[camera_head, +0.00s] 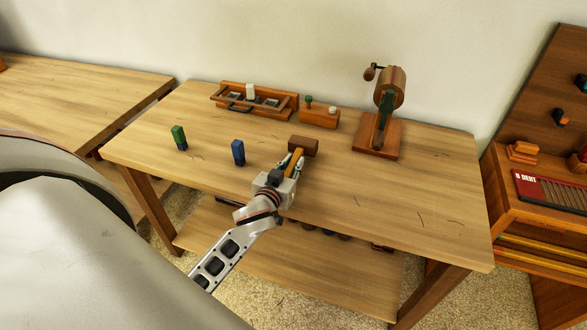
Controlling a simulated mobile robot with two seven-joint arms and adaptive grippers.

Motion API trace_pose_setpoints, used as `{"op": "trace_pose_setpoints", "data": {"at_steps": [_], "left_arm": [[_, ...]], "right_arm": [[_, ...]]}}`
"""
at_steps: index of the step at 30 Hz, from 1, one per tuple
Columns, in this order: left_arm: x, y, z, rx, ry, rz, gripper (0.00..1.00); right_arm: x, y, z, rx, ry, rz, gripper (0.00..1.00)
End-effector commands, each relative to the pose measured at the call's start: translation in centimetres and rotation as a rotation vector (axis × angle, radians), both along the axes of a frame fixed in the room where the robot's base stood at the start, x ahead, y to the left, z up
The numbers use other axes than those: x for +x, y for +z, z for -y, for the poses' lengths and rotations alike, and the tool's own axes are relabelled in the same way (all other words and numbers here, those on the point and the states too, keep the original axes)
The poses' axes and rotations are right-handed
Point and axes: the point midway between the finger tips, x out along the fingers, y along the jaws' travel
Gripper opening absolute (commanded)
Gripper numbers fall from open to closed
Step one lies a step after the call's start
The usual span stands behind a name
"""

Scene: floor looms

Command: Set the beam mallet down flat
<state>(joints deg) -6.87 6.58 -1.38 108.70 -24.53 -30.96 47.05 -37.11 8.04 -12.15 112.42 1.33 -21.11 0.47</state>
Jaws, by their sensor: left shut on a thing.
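The beam mallet has a dark brown block head (303,145) and a lighter orange-brown handle (295,161). My left gripper (291,163) is shut on its handle, with the head beyond the fingertips. The mallet is over the middle of the wooden table (400,203). I cannot tell whether it touches the tabletop. My right gripper is not in view.
A green block (179,138) and a blue block (238,152) stand left of the mallet. A wooden rack (255,100), a small wooden box (319,118) and a cranked winder (377,138) stand along the back. The table's right side is clear.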

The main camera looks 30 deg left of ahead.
Motion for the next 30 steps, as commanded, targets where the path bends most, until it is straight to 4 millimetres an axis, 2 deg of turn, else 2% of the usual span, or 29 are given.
{"op": "trace_pose_setpoints", "data": {"at_steps": [1, 3, 16, 17, 18, 30], "left_arm": [[-0.03, -0.91, -0.02, 0.001, 0.001, -0.002, 0.0], [-0.01, -1.25, 0.0, 0.0, -0.001, 0.0, 0.0], [0.01, -1.64, -0.01, 0.0, 0.0, 0.001, 0.0], [0.0, -1.61, -0.03, 0.001, 0.0, 0.0, 0.25], [0.0, -1.57, -0.03, 0.001, 0.0, 0.0, 0.34], [0.02, -1.11, -0.02, 0.002, 0.0, 0.001, 0.34]], "right_arm": [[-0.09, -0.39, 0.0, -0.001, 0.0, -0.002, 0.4], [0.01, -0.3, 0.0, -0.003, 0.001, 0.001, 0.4], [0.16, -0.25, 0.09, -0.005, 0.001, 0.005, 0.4], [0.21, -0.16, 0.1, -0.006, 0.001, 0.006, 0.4], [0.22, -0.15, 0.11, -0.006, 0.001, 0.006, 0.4], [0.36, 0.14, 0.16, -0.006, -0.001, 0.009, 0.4]]}}
